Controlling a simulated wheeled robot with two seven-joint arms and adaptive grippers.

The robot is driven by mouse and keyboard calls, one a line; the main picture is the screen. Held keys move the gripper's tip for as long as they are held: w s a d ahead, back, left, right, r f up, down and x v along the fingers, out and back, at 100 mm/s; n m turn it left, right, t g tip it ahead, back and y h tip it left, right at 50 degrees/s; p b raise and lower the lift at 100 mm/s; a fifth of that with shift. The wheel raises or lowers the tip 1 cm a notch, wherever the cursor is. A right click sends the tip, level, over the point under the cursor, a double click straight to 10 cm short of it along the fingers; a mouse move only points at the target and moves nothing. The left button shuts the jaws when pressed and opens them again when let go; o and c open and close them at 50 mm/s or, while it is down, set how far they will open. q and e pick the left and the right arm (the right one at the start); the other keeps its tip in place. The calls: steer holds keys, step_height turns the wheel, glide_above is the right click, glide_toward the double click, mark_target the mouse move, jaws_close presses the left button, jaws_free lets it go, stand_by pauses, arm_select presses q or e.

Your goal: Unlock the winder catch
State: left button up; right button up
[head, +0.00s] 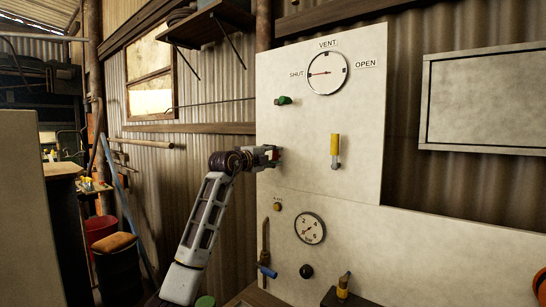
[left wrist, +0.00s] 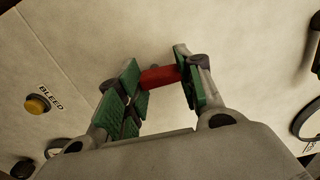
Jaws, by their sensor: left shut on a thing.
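A red handle (left wrist: 160,77) sticks out from the pale panel (head: 300,130). My left gripper (head: 272,154) is at the panel's lower left edge, and its jaws are shut on the red handle. In the left wrist view the green finger pads of my left gripper (left wrist: 161,84) stand on either side of the red handle. Only a little red shows in the head view. No label shows beside the handle, so I cannot tell for sure that it is the winder catch. My right gripper is not in view.
A green knob (head: 283,100) and a yellow lever (head: 335,150) are on the panel. The round dial (head: 327,73) points toward SHUT. Below are a yellow BLEED button (left wrist: 37,104), a pressure gauge (head: 310,228), a black knob (head: 306,271) and a blue-handled lever (head: 266,271).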

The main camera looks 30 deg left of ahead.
arm_select(q)
steer(key=shift+a+r+n, duration=0.1)
steer(key=shift+r+n, duration=0.1)
steer(key=shift+n, duration=0.1)
steer(key=o, duration=1.1)
steer(key=shift+f, duration=0.1)
steer(key=shift+c, duration=0.2)
steer(key=shift+s, duration=0.15)
steer(key=s, duration=1.1)
steer(key=shift+s+a, duration=0.35)
steer(key=shift+a, duration=0.1)
steer(key=shift+f, duration=0.1)
